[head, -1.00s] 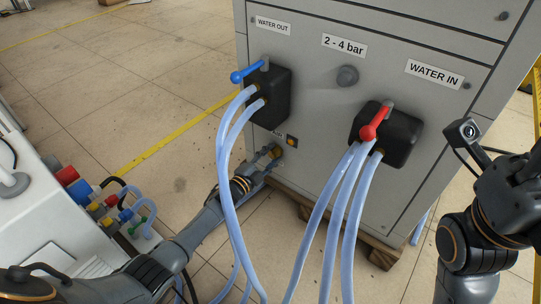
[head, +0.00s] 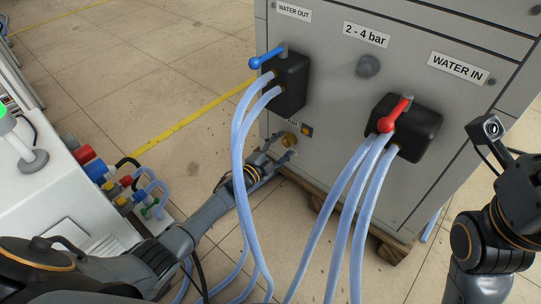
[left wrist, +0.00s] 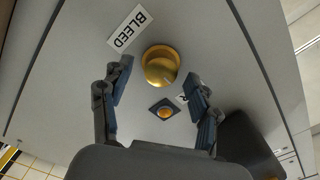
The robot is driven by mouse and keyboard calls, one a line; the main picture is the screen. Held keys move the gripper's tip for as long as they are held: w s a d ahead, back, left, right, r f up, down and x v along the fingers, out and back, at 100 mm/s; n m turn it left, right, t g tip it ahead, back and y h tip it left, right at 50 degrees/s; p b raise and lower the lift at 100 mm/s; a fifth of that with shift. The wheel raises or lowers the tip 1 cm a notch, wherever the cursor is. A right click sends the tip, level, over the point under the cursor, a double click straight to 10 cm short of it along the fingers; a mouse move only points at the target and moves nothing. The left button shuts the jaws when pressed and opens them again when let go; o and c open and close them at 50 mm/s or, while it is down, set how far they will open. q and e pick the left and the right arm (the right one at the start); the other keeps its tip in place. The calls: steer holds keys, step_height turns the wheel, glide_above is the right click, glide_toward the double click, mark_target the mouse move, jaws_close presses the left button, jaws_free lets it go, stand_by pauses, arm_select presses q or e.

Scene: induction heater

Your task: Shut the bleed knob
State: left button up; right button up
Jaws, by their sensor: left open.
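The bleed knob (head: 289,140) is a round brass knob low on the front of the grey cabinet. In the left wrist view the brass knob (left wrist: 160,66) stands beside the BLEED label (left wrist: 130,29). My left gripper (head: 279,154) is open in front of it, with a finger on each side. In the wrist view my left gripper (left wrist: 162,88) is empty, and the knob shows just beyond the fingertips, apart from them. My right arm shows at the right edge of the head view, but its fingers are not in view.
Pale blue hoses (head: 240,150) from the blue-handled valve (head: 268,57) hang over my left arm. More hoses hang from the red-handled valve (head: 396,115). A small orange indicator (left wrist: 165,113) sits near the knob. A white unit (head: 60,190) stands at the left.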

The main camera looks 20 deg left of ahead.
arm_select(q)
steer(key=v, duration=1.1)
